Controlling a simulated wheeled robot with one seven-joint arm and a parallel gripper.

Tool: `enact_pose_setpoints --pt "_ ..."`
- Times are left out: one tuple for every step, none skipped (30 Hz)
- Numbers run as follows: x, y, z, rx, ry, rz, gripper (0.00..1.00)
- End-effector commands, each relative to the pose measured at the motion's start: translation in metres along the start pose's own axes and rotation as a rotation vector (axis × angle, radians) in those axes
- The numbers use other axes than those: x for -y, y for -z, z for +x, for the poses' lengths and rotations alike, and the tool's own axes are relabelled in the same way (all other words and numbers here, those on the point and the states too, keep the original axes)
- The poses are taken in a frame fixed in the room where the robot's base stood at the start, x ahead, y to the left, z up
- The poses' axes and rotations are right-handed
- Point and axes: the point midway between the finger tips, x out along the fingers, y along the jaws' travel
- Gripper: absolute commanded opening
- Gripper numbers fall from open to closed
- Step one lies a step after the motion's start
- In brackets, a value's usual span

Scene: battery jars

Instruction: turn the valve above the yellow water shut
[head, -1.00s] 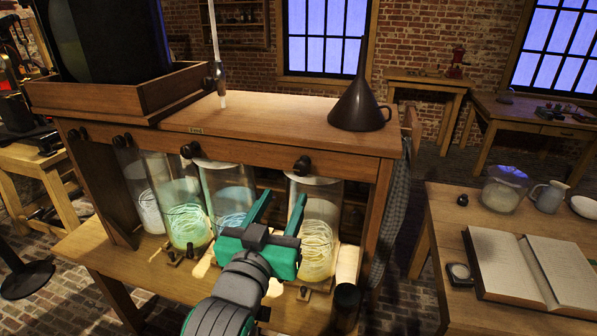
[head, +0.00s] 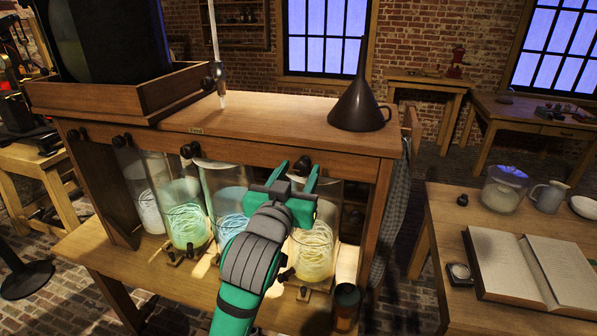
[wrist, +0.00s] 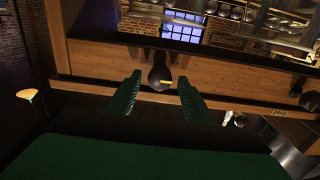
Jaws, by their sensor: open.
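The jar of yellow water (head: 312,245) stands rightmost under the wooden cabinet top, with pale coils inside, partly hidden by my arm. Its valve, a black knob (head: 302,165), is on the front rail above it. My gripper (head: 297,172) is open in front of this valve, its green fingers raised on either side of it. A gap shows on both sides, and I see no contact.
Other jars hold green (head: 187,215) and blue water (head: 231,205), with similar knobs (head: 190,150) along the rail. A dark funnel (head: 358,108) stands on the cabinet top. A dark cup (head: 346,298) stands at the shelf's right end. A side table (head: 440,215) holds an open book.

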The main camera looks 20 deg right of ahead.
Motion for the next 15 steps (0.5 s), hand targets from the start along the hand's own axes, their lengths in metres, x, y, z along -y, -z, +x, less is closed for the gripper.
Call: enact_pose_setpoints --pt "-0.0002 0.0002 0.0024 0.0 0.0 0.001 0.47" --pt "-0.0003 0.0003 0.0032 0.0 0.0 0.001 0.47" --pt "-0.0002 0.0003 0.004 0.0 0.0 0.001 0.47" --pt "-0.0002 0.0002 0.0044 0.0 0.0 0.001 0.47" --pt "-0.0002 0.0002 0.0046 0.0 0.0 0.001 0.47" --pt "-0.0002 0.0002 0.0046 0.0 0.0 0.001 0.47" --pt "-0.0002 0.0002 0.0046 0.0 0.0 0.001 0.47" --pt "-0.0002 0.0002 0.0045 0.0 0.0 0.001 0.47" --pt "-0.0002 0.0001 0.0045 0.0 0.0 0.001 0.47" --pt "-0.0002 0.0001 0.0045 0.0 0.0 0.001 0.47" --pt "-0.0002 0.0001 0.0044 0.0 0.0 0.001 0.44" --pt "-0.0002 0.0001 0.0044 0.0 0.0 0.001 0.35" --pt "-0.0002 0.0001 0.0044 0.0 0.0 0.001 0.28" --pt "-0.0002 0.0001 0.0044 0.0 0.0 0.001 0.21" --pt "-0.0002 0.0001 0.0043 0.0 0.0 0.001 0.11"
